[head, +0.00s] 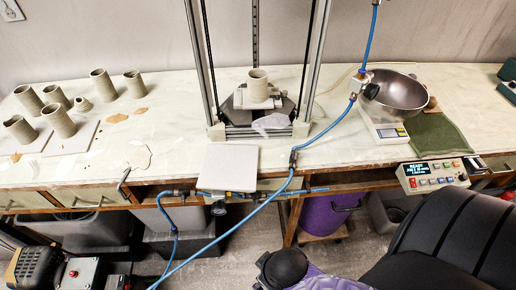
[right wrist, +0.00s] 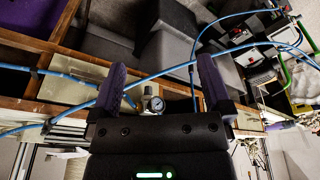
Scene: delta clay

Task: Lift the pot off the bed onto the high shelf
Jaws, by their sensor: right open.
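A small grey-beige clay pot (head: 257,80) stands upright on the printer's bed (head: 277,103), between the metal uprights of the frame. My right gripper (right wrist: 162,66) shows in the right wrist view with its two purple fingers wide apart and nothing between them. That view looks down past the bench edge, and the pot does not show in it. A black and purple part of my arm shows at the bottom of the head view, well in front of the pot. My left gripper is out of view. I cannot make out a high shelf.
Several clay cylinders (head: 59,121) stand at the left of the bench. A pale square slab (head: 228,167) sits at the front edge. A steel bowl (head: 396,96) on a scale stands at the right. Blue hoses (head: 254,211) cross the space in front of the printer.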

